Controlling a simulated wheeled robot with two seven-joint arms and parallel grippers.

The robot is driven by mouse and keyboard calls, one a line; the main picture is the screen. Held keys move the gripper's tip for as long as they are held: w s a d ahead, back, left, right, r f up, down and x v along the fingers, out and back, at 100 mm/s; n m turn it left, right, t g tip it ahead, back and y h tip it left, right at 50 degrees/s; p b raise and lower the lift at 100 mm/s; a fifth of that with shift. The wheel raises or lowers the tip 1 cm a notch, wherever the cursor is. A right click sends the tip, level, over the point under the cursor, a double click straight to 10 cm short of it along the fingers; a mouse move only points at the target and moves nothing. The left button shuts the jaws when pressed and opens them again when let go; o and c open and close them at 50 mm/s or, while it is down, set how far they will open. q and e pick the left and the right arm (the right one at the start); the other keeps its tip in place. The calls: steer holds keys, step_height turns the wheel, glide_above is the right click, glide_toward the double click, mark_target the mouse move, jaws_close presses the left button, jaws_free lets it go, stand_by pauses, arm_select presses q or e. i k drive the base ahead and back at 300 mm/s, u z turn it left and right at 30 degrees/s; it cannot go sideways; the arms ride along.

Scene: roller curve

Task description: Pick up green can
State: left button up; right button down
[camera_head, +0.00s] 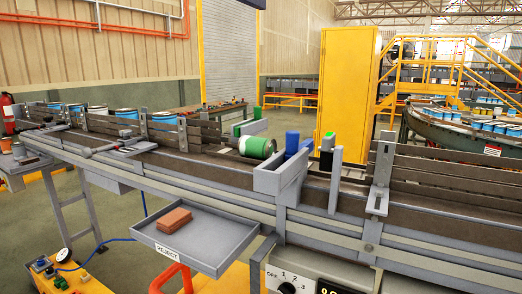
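The green can (262,148) lies on its side on the conveyor belt, near the middle of the view. A pale end of it faces left. It lies just left of a grey bracket (268,181) at the belt's near edge. I cannot tell whether it touches the bracket. Neither of my grippers is in view, and nothing is seen holding the can.
Side rails (440,175) flank the belt. Blue and white cans (127,114) stand upstream at left. A blue block (292,143) stands right of the green can. A grey reject tray (228,231) holding a reddish brick (174,220) juts out in front.

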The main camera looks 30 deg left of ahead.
mark_target(259, 148)
steer(key=z, duration=1.6)
steer(key=k, duration=1.65)
steer(key=u, duration=2.5)
steer(key=i, duration=0.5)
steer(key=u, duration=0.1)
